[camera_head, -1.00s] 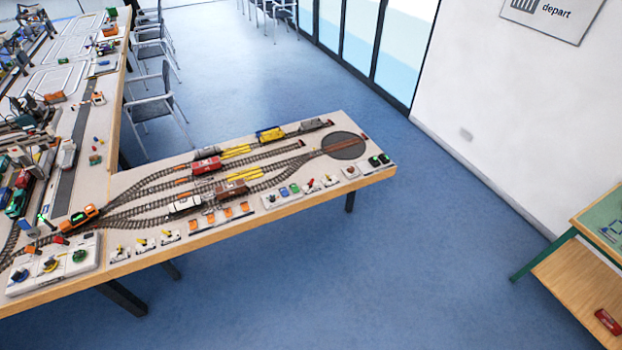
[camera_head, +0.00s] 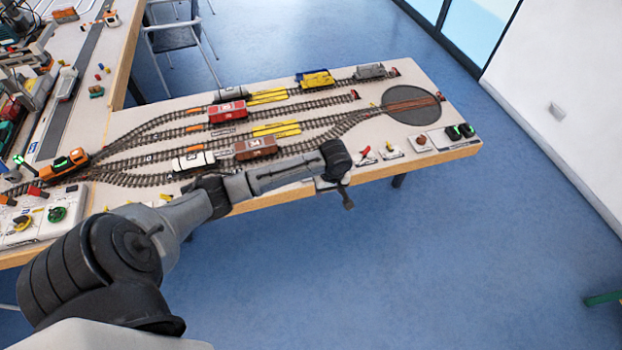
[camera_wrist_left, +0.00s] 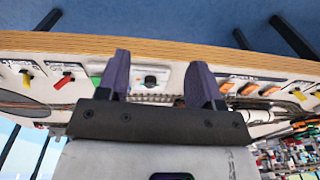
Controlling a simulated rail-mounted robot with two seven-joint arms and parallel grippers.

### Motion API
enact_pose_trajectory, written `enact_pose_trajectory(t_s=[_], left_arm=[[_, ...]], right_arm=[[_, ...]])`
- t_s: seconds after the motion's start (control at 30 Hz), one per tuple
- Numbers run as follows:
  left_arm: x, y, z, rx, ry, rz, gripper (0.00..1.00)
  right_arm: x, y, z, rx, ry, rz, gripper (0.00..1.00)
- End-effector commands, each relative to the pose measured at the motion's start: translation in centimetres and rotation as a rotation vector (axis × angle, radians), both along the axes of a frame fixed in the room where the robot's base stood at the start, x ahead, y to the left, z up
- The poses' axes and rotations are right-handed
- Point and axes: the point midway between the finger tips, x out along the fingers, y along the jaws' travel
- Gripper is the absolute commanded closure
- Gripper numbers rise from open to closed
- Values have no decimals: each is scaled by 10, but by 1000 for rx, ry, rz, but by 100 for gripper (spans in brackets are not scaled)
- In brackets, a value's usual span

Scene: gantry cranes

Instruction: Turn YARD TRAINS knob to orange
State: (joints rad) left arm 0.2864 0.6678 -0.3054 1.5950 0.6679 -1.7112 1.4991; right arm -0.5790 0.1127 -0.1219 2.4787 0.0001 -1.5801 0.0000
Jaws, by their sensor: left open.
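My left gripper (camera_wrist_left: 160,82) is open, with its two dark fingers spread apart. In the left wrist view a black knob on a white plate (camera_wrist_left: 151,80) shows between the fingers; its label is too small to read. I see nothing held. In the head view my left arm reaches over the table's front edge, and its wrist end (camera_head: 338,165) hides the middle of the front control row. I cannot tell which knob is YARD TRAINS. My right gripper is not in view.
The table (camera_head: 440,157) carries tracks with several wagons, including a red one (camera_head: 228,111), and a round turntable (camera_head: 411,104). Several orange switches (camera_wrist_left: 248,88) and a red lever (camera_wrist_left: 65,81) line the front edge. The blue floor before the table is clear.

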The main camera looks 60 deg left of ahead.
Motion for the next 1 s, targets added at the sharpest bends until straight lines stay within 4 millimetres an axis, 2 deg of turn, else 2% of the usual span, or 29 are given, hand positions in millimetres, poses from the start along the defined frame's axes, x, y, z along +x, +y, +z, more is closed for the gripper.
enact_pose_trajectory(t_s=[0.03,0.1,0.3,0.4,0.53,0.7,0.87,1.0], left_arm=[[16,28,-18,13,0,132,40],[30,59,-19,16,7,315,40],[51,133,-6,-2,6,770,40],[54,158,3,-19,4,938,40],[55,180,11,-39,5,1085,40],[54,192,12,-51,7,1170,40],[53,192,-7,-53,10,1181,40],[51,191,-35,-51,11,1180,40]], right_arm=[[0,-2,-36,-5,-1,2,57],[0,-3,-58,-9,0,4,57],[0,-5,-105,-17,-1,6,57],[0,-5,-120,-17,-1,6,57],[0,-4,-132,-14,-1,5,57],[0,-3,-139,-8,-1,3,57],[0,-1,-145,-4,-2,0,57],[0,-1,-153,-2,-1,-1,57]])
